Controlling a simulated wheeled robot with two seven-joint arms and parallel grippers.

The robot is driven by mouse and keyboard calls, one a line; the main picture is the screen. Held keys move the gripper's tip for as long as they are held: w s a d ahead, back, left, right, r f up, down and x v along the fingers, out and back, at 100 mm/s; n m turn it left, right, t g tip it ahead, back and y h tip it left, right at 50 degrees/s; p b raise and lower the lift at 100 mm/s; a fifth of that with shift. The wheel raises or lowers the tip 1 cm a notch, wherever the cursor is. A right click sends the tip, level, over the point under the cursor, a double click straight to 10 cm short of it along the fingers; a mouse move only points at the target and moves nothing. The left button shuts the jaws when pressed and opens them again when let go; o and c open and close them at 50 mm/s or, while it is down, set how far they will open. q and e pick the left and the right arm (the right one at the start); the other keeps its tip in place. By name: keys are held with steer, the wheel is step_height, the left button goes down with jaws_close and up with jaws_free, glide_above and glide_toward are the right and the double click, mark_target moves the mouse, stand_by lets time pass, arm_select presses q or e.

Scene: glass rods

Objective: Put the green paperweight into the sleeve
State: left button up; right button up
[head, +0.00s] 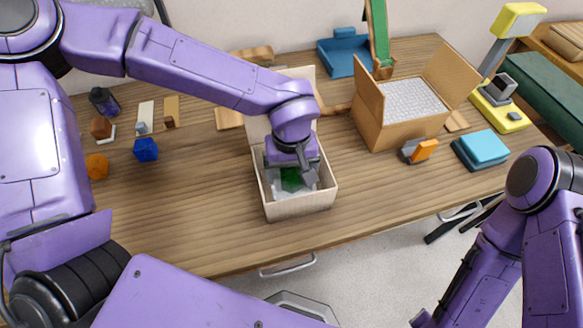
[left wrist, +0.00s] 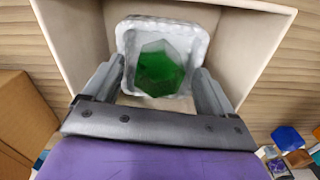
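The green paperweight (left wrist: 160,68) is a dark green faceted block. It lies within a whitish, translucent padded square that looks like the sleeve (left wrist: 134,30), inside an open cream box (head: 294,211). It also shows in the head view (head: 291,180), partly hidden by my left gripper. My left gripper (left wrist: 160,72) reaches down into the box, with its fingers spread on either side of the paperweight. Slim gaps show between the fingers and the green block. Whether the fingertips touch the sleeve I cannot tell. My right arm is at the lower right, its gripper outside the picture.
A brown carton (head: 395,131) with bubble wrap stands to the right of the box. Near it are an orange and grey item (head: 420,151) and a blue stack (head: 481,150). A blue block (head: 146,150) and an orange one (head: 97,166) lie left. The wooden front edge is clear.

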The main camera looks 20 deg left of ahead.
mark_target(291, 172)
arm_select(q)
step_height(291, 172, up, 13)
stand_by(0.4)
steer(key=shift+f, duration=0.1)
